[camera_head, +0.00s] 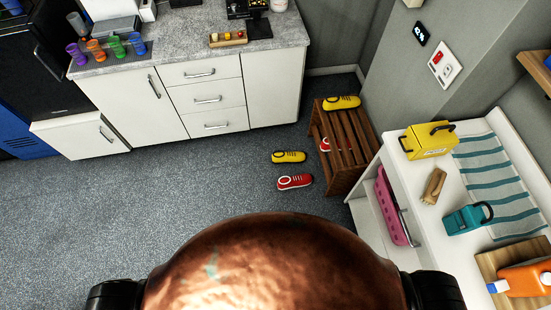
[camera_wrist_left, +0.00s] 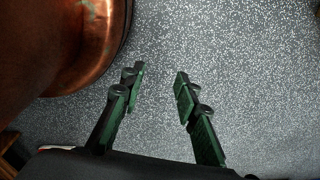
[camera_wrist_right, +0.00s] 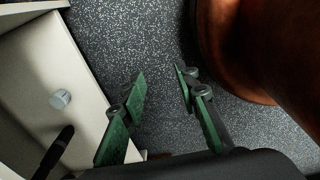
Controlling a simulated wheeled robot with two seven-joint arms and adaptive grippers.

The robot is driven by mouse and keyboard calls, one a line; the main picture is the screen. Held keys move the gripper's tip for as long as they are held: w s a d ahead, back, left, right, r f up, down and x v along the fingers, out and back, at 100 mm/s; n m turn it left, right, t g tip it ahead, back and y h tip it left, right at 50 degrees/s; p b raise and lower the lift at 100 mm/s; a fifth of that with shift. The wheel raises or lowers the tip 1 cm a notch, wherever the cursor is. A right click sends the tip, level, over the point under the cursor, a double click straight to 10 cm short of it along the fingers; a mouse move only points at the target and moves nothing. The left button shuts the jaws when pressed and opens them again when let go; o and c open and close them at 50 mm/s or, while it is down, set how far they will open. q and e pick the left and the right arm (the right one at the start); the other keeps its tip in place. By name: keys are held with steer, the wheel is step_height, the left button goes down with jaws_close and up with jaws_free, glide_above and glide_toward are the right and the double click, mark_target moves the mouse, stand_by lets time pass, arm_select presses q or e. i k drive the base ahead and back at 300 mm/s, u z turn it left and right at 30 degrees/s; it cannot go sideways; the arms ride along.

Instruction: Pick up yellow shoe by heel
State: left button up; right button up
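A yellow shoe (camera_head: 288,157) with dark laces lies on the grey carpet in the head view, left of a brown slatted wooden rack (camera_head: 348,184). Another yellow shoe (camera_head: 341,102) rests on the top of this rack. My left gripper (camera_wrist_left: 160,82) is open and empty above bare carpet in the left wrist view. My right gripper (camera_wrist_right: 160,78) is open and empty above carpet, beside a white furniture piece, in the right wrist view. Neither gripper shows in the head view, and no shoe is seen clearly in the wrist views.
A red shoe (camera_head: 294,182) lies just in front of the floor yellow shoe; another red shoe (camera_head: 325,145) is partly hidden in the rack. A white shelf unit (camera_head: 386,157) with a pink basket (camera_head: 391,208) stands right. White cabinets (camera_head: 207,98) line the back. Carpet at left is clear.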

mark_target(297, 157)
steer(key=u, duration=0.5)
steer(key=i, duration=1.9)
steer(key=z, duration=2.7)
